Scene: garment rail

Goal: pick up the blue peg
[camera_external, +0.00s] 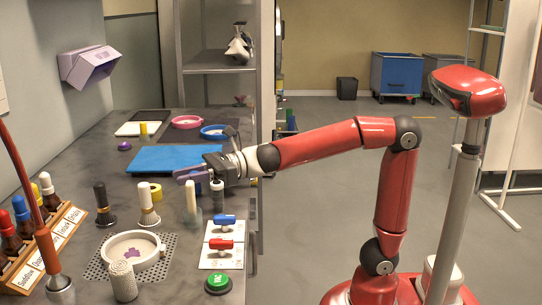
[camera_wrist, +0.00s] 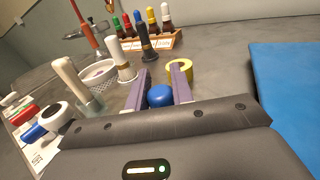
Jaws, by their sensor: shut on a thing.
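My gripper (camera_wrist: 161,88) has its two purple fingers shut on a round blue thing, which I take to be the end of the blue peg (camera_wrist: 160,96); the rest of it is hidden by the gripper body. In the external view my gripper (camera_external: 184,175) is low over the grey bench, just in front of the blue mat. The held peg cannot be made out there, and I cannot tell whether it touches the bench.
A yellow tape roll (camera_external: 155,192) and white-handled stamps (camera_external: 148,204) stand close to my gripper. The blue mat (camera_external: 165,159) lies behind it. Blue (camera_external: 225,219) and red (camera_external: 221,244) handled pieces lie on cards in front. A bottle rack (camera_wrist: 150,43) stands farther off.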

